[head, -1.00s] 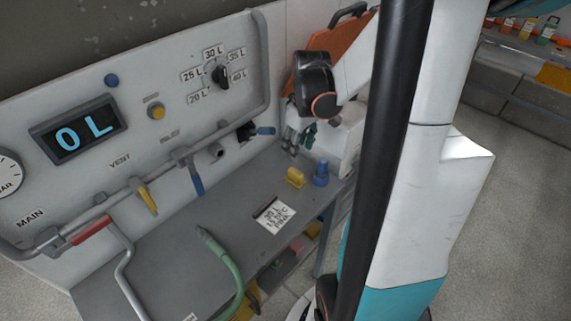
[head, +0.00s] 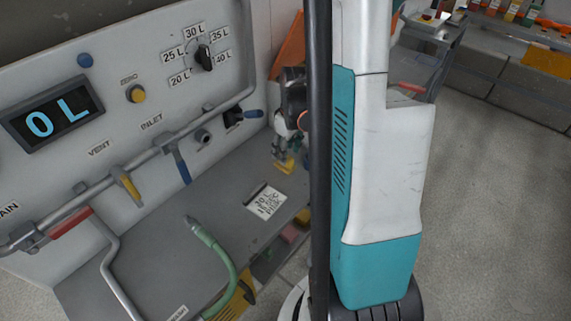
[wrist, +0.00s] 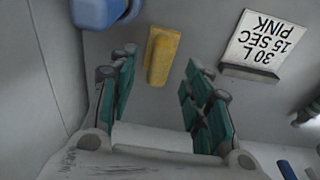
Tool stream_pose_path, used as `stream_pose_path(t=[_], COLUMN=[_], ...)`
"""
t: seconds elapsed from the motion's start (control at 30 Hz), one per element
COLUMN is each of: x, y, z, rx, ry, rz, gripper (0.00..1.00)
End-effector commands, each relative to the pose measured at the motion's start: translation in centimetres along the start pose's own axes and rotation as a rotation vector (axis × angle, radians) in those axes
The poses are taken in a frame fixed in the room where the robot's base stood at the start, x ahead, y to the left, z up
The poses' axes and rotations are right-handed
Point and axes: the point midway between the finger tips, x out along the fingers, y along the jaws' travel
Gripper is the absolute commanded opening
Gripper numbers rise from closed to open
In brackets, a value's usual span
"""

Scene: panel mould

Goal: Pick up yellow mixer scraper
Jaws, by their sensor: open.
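The yellow mixer scraper (wrist: 163,57) lies on the grey shelf below the panel. In the wrist view it is just beyond the fingertips, between the lines of the two fingers. My gripper (wrist: 157,75) is open, its green finger pads on either side of an empty gap. In the head view the scraper (head: 285,165) shows small, close beneath my gripper (head: 281,155), and is partly hidden by it. I cannot tell whether a finger touches it.
A blue object (wrist: 98,10) stands close beside the scraper. A card (head: 266,200) reading 30 L, 15 SEC, PINK stands on the shelf (head: 150,255). A green hose (head: 217,248) lies nearer. The panel display (head: 52,112) reads 0 L.

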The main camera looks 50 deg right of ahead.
Motion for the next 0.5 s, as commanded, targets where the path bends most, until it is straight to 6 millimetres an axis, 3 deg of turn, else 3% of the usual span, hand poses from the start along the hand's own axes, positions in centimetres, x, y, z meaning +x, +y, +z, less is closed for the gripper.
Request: stream_pose_path(t=[0.2,0.47,0.5], x=[3.4,3.5,3.5], y=[0.1,0.0,0.0], z=[-0.1,-0.1,-0.1], rx=[-0.001,0.0,0.0], ry=[0.001,0.0,0.0], rz=[0.001,0.001,0.001], gripper=[0.45,0.45,0.36])
